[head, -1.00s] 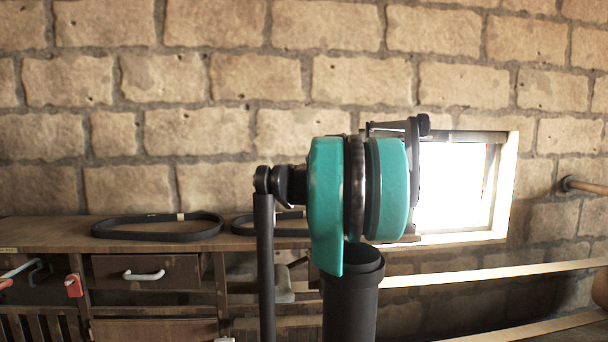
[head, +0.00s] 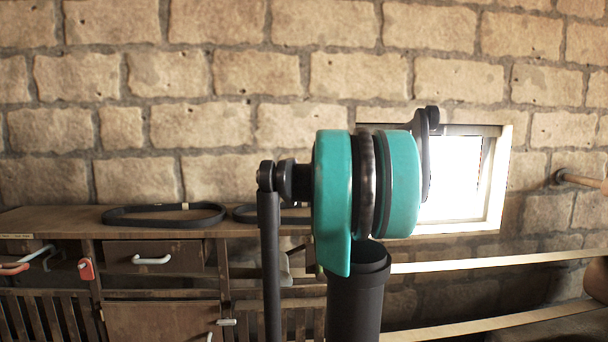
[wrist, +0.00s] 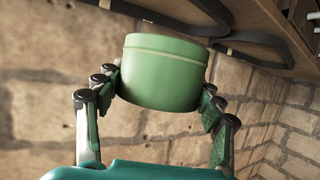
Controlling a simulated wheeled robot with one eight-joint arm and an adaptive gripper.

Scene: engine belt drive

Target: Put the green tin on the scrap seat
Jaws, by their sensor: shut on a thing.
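The green tin (wrist: 165,70) is a smooth, round, pale green can with a rim band. In the wrist view it sits between the two fingers of my gripper (wrist: 160,94), which is shut on it with a finger against each side. The tin is off the bench and seems tilted in this view. In the head view my own teal and black arm fills the middle and hides the gripper; I cannot make out the tin there. I cannot pick out the scrap seat in either view.
A wooden bench (head: 60,222) with drawers runs along the stone wall at the left. A black belt (head: 163,214) lies on it, with another partly behind my arm. A bright window (head: 455,185) is at the right. Pale rails (head: 480,260) cross the lower right.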

